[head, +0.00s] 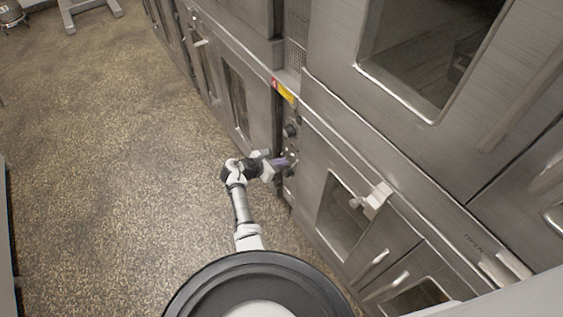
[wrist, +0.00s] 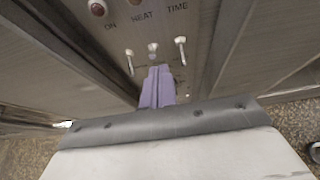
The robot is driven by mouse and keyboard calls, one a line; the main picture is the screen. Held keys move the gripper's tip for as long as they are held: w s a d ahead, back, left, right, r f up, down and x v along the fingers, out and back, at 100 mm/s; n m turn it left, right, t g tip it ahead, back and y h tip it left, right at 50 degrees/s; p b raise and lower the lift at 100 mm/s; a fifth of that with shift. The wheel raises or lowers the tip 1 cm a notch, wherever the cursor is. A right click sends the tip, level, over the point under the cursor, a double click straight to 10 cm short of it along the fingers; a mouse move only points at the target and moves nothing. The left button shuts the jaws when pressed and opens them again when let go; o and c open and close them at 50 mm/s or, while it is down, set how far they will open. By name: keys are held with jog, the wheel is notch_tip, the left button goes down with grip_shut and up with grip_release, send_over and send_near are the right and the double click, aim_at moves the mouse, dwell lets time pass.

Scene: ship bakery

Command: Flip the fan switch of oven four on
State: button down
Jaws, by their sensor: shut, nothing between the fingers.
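A narrow oven control panel (head: 291,147) is between two oven doors in the head view. In the wrist view the panel (wrist: 208,20) carries three small metal toggle switches: a left one (wrist: 129,60), a middle one (wrist: 153,48) and a right one (wrist: 181,48). The labels by the toggles are too small or hidden to read, so I cannot tell which is the fan switch. My gripper (head: 288,162) has its purple fingers shut and empty (wrist: 158,70). Their tips point at the panel, just below the middle toggle; I cannot tell whether they touch anything.
A red lamp (wrist: 97,8) sits above the toggles, near the printed words ON, HEAT and TIME. A black knob (head: 291,130) and a yellow label (head: 285,92) are higher up. An oven door (head: 335,190) with a protruding handle (head: 374,200) stands right.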

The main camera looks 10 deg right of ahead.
jog(key=shift+w+r+p, duration=0.15)
jog(key=shift+r+p, duration=0.55)
jog(key=shift+p, duration=0.2)
jog(key=shift+r, duration=0.15)
